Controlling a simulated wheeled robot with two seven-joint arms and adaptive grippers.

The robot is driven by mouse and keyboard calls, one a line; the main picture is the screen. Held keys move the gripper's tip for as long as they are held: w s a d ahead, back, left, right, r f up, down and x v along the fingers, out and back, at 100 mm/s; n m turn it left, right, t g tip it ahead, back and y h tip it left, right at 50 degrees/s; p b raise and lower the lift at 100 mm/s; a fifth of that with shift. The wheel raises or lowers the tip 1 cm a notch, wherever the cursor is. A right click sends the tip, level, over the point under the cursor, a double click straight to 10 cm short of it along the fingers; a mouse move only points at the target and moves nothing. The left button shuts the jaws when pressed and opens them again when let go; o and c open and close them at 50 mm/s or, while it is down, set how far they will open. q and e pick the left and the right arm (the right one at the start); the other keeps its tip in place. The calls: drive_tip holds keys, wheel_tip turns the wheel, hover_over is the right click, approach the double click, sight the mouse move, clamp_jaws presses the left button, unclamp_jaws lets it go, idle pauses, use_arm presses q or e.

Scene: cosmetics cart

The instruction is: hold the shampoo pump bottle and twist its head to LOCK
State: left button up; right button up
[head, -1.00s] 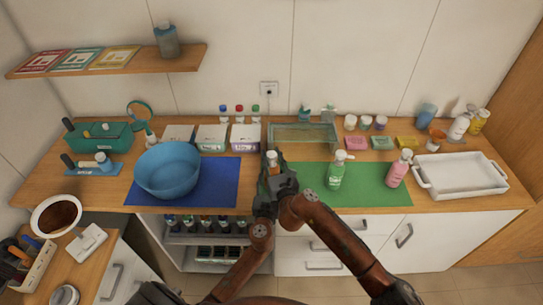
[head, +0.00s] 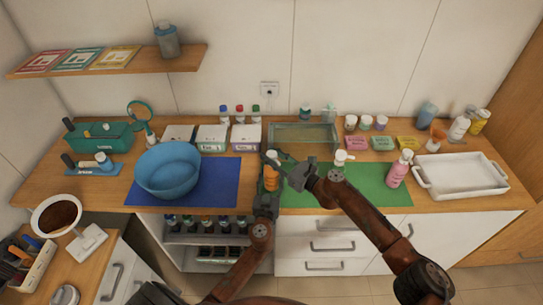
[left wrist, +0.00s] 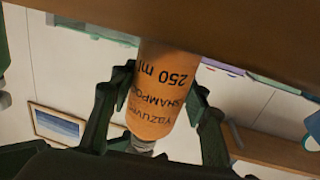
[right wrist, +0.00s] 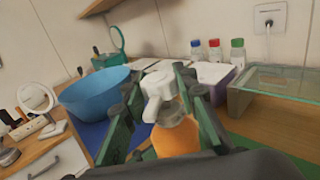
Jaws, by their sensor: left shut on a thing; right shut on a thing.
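The orange shampoo pump bottle (head: 271,179) is upright at the front edge of the counter, between the two mats. My left gripper (head: 267,188) is shut around its body; the left wrist view shows the fingers on both sides of the label reading "SHAMPOO 250 ml" (left wrist: 165,85). My right gripper (head: 283,165) reaches in from the right at the bottle's top. In the right wrist view the white pump head (right wrist: 160,88) sits between its fingers, with the orange shoulder below. The right gripper is shut on the pump head. Any lock marking is too small to read.
A blue basin (head: 168,170) stands on the blue mat (head: 215,190) at left. On the green mat (head: 385,195), a green bottle is mostly hidden behind my right arm; a pink pump bottle (head: 398,172) stands farther right, beside a white tray (head: 462,176). A glass-sided box (head: 303,135) is behind.

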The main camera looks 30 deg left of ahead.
drive_tip(key=shift+w+r+n+g+y, duration=0.3)
drive_tip(key=shift+r+n+g, duration=0.3)
drive_tip(key=shift+n+g, duration=0.45)
drive_tip(key=shift+g, duration=0.65)
drive_tip(key=shift+s+f+n+g, duration=0.35)
drive_tip(key=shift+f+g, duration=0.1)
drive_tip(key=shift+g, duration=0.05)
drive_tip(key=shift+d+f, duration=0.1)
drive_tip(key=shift+f, duration=0.05)
drive_tip(key=o, duration=1.2)
drive_tip(key=shift+w+d+f, duration=0.1)
drive_tip(key=shift+d, duration=0.45)
drive_tip(key=d, duration=1)
drive_tip(key=shift+w+d, duration=0.2)
drive_tip(key=shift+d, duration=0.2)
